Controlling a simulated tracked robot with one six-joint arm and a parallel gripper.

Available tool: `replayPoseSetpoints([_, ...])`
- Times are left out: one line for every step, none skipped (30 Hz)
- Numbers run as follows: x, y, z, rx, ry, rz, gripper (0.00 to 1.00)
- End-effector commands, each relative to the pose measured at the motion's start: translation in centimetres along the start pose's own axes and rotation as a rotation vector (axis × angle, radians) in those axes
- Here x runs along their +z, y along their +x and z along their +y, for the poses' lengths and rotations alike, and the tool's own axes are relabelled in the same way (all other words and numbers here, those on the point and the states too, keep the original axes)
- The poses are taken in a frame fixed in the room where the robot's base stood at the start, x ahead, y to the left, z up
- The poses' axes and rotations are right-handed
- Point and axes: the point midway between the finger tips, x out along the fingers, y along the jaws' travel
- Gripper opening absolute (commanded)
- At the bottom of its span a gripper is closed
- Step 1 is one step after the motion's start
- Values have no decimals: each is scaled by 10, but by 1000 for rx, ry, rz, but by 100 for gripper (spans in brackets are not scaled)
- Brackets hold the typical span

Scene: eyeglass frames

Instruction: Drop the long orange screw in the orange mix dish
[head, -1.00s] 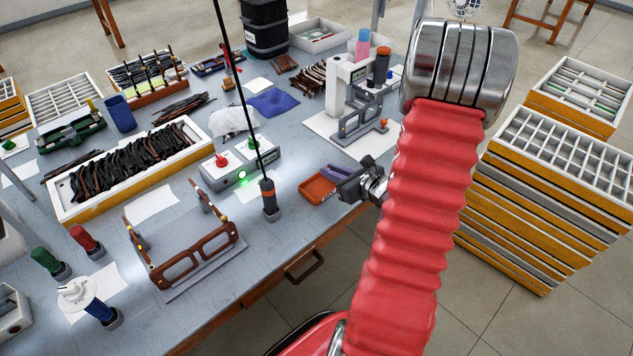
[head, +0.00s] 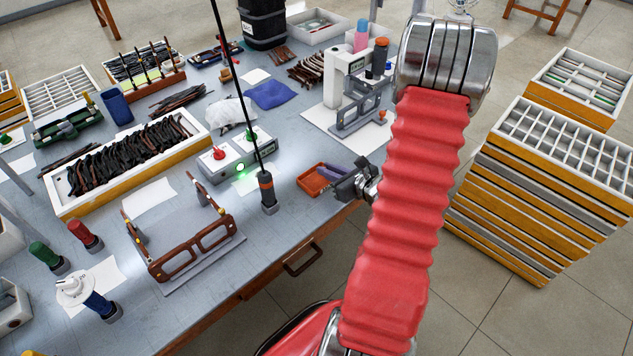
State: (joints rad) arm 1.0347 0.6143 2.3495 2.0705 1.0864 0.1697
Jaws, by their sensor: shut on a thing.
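The orange mix dish (head: 308,184), a small open orange tray, sits near the table's front edge, in the middle of the head view. My gripper (head: 340,187) is just right of the dish, its dark jaws pointing left toward the dish's right side. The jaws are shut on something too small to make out. I cannot see the long orange screw anywhere. Purple parts show behind the dish and jaws; I cannot tell what they belong to. From this angle I cannot tell the jaws' height over the dish.
A brown eyeglass frame (head: 190,250) rests on a stand at the front left. A white machine (head: 350,85) stands behind. Stacked trays (head: 550,190) are at right.

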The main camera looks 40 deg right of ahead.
Motion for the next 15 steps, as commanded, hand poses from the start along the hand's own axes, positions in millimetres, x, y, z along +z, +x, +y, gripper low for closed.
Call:
replayPoseSetpoints([-6,2,0,1,3,2,0])
replayPoseSetpoints([-8,3,0,1,3,2,0])
replayPoseSetpoints([-11,5,0,0,2,1,0])
replayPoseSetpoints([-14,6,0,0,2,1,0])
replayPoseSetpoints([-16,6,0,-1,2,1,0])
replayPoseSetpoints([-18,8,-1,-1,2,0,0])
replayPoseSetpoints([-19,8,-1,-1,2,-1,0])
replayPoseSetpoints([-20,8,-1,-1,1,-1,0])
replayPoseSetpoints([-22,9,-1,-1,0,-1,0])
replayPoseSetpoints([-22,9,-1,-1,0,-1,0])
replayPoseSetpoints([-23,10,-1,-2,0,-1,0])
replayPoseSetpoints([-24,10,-1,-2,0,-1,0])
replayPoseSetpoints([-24,10,-1,-2,0,-1,0])
replayPoseSetpoints([-24,10,-1,-2,-1,-1,0])
replayPoseSetpoints([-24,10,-1,-2,-1,-1,0])
